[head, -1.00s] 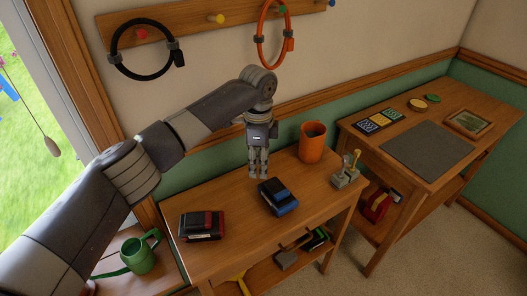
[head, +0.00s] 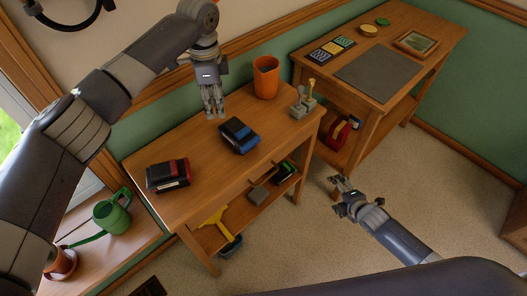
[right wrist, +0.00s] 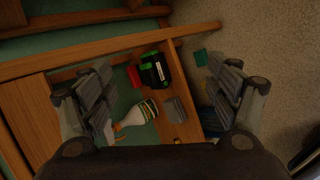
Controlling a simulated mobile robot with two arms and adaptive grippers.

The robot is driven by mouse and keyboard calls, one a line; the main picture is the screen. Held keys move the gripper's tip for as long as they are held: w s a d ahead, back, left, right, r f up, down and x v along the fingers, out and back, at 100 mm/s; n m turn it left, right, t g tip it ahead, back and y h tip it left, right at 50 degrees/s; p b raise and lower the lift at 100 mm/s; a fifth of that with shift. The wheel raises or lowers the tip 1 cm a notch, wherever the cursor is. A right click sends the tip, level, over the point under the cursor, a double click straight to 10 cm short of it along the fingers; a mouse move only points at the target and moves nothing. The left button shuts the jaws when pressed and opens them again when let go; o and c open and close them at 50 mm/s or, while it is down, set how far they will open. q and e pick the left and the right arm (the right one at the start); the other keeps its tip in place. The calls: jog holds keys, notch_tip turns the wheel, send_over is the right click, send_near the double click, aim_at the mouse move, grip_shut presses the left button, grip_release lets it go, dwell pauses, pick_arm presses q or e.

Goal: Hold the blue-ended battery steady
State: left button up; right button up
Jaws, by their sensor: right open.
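The blue-ended battery (head: 239,136), a black block with a blue end, lies on the wooden table (head: 205,215) near its middle. A similar red-ended battery (head: 167,175) lies to its left. My left gripper (head: 215,112) points down just behind and left of the blue-ended battery, apart from it in the picture. Its fingers are close together; whether a gap remains between them is unclear. My right gripper (head: 342,190) is open and empty, in front of the table's right end. The right wrist view shows its spread fingers (right wrist: 162,100) framing the lower shelf.
An orange cup (head: 266,78) and a small grey device (head: 303,100) stand at the table's right end. The lower shelf holds a green-and-black battery (right wrist: 154,70), a grey block (right wrist: 175,109) and a white bottle (right wrist: 137,114). A green watering can (head: 112,214) stands at left.

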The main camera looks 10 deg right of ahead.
jog(key=w+a+r+n+t, duration=0.2)
jog(key=w+a+r+n, duration=0.3)
jog(key=r, duration=0.4)
jog(key=w+a+r+n+t, duration=0.2)
jog(key=w+r+n, duration=0.2)
jog(key=r+n, duration=0.3)
jog(key=w+a+r+n+t, duration=0.1)
jog(key=w+a+r+n, duration=0.35)
jog(key=r, duration=0.55)
jog(key=n+g+y, duration=0.2)
jog(key=n+y, duration=0.5)
jog(key=y, duration=0.1)
send_near(252, 145)
jog(key=x, duration=0.5)
jog(key=shift+w+f, duration=0.1)
jog(key=shift+w, duration=0.15)
jog(key=shift+a, duration=0.2)
jog(key=x, duration=1)
jog(key=shift+w+a+f, duration=0.1)
jog(key=shift+w+f, duration=0.05)
jog(key=shift+w, duration=0.1)
jog(key=shift+c, duration=0.6)
jog(key=c, duration=1.3)
pick_arm(q)
grip_shut()
pick_arm(e)
jog(key=shift+c, duration=0.3)
